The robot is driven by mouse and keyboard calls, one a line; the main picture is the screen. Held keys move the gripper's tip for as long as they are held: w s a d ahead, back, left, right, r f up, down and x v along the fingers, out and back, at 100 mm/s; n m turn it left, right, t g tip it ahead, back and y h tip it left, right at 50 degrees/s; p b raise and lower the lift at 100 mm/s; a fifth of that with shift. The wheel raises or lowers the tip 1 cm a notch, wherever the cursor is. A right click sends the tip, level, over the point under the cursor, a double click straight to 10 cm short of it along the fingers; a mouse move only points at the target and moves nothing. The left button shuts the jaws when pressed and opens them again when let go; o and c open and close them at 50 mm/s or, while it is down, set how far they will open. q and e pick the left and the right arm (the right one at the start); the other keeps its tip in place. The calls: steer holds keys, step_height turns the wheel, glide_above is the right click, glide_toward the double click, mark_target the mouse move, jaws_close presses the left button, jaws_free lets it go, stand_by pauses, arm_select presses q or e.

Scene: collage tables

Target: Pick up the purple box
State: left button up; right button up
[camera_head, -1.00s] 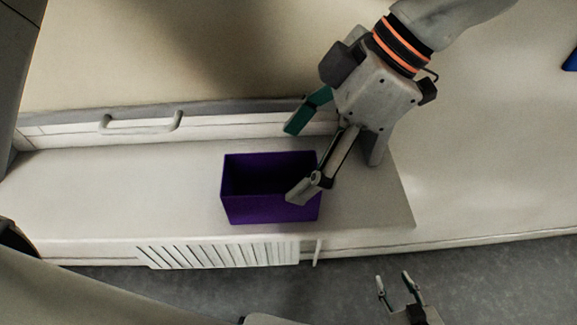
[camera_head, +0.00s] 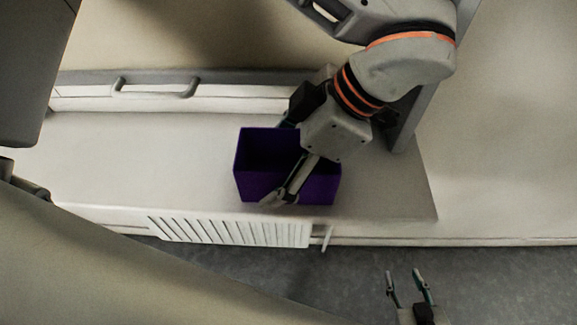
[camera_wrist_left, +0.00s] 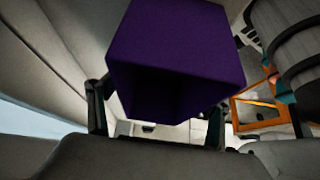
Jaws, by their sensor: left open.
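The purple box (camera_head: 262,183) is open-topped and stands on the pale bench top. My left gripper (camera_head: 279,160) is open at the box, reaching in from the upper right. Its near finger slants across the box's front side, and its far finger is mostly hidden behind the gripper body and the box's back edge. I cannot tell whether the fingers touch the box. In the left wrist view the purple box (camera_wrist_left: 175,50) fills the upper middle, with the spread fingers of the left gripper (camera_wrist_left: 156,112) below and to either side. My right gripper (camera_head: 404,272) is open and empty over the grey floor.
The pale bench (camera_head: 130,160) has clear room left of the box. A raised back edge with a grey handle (camera_head: 155,88) runs behind it. A slatted white panel (camera_head: 230,231) is on its front. An orange-framed object (camera_wrist_left: 256,108) shows in the wrist view.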

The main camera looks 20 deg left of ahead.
arm_select(q)
steer(key=shift+s+a+f, duration=0.1)
steer(key=shift+a+f, duration=0.25)
steer(key=shift+f, duration=0.2)
steer(key=c, duration=1.1)
steer(key=shift+r, duration=0.1)
